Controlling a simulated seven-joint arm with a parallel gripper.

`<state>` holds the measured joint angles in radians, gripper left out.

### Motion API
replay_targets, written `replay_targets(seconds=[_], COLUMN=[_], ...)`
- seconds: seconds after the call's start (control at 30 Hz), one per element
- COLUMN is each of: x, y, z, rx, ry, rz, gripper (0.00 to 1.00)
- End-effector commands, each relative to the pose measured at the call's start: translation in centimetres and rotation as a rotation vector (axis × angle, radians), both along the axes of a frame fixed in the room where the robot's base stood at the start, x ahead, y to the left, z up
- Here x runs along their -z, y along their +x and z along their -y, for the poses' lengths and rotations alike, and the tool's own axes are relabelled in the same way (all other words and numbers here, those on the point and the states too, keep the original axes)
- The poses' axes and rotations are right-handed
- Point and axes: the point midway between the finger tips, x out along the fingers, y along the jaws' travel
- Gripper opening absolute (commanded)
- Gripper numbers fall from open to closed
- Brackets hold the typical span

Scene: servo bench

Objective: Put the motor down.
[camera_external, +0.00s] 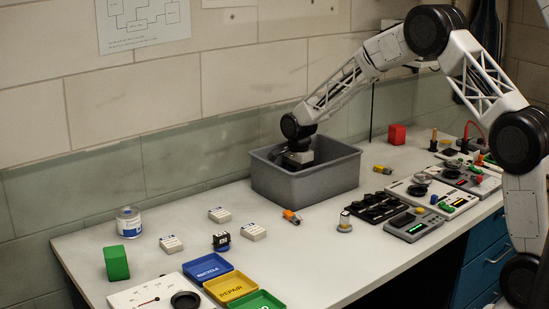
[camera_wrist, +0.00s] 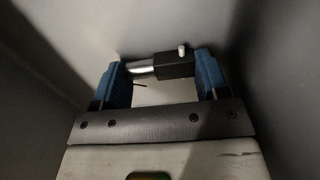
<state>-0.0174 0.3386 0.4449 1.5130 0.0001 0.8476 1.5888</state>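The motor (camera_wrist: 174,65), a black block with a silver cylinder and a small light pin, shows in the wrist view. It spans the gap between the blue fingertips of my gripper (camera_wrist: 160,66) and appears to touch both, so the gripper looks shut on it. In the external view my gripper (camera_external: 297,158) reaches down into the grey bin (camera_external: 315,189). The bin wall hides the fingers and the motor there. The bin's grey inner walls are close around the fingers in the wrist view. Whether the motor touches the bin floor is unclear.
Blue, yellow and green trays (camera_external: 230,287) lie at the front of the bench. White boxes (camera_external: 219,214), a green block (camera_external: 116,263) and a jar (camera_external: 129,222) stand left of the bin. An orange-and-grey part (camera_external: 291,216) lies before it. Devices (camera_external: 416,225) crowd the right.

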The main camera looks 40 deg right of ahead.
Motion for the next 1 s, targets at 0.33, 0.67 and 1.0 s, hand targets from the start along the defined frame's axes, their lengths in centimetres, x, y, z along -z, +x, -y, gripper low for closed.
replay_targets(seconds=[0.33, 0.67, 1.0], x=[0.0, -0.9, -5.2], y=[0.0, 0.0, 0.0], z=[0.0, 0.0, 0.0], rx=[0.000, 0.000, 0.000], ry=[0.000, 0.000, 0.000], rz=[0.000, 0.000, 0.003], gripper=[0.93, 0.93, 0.93])
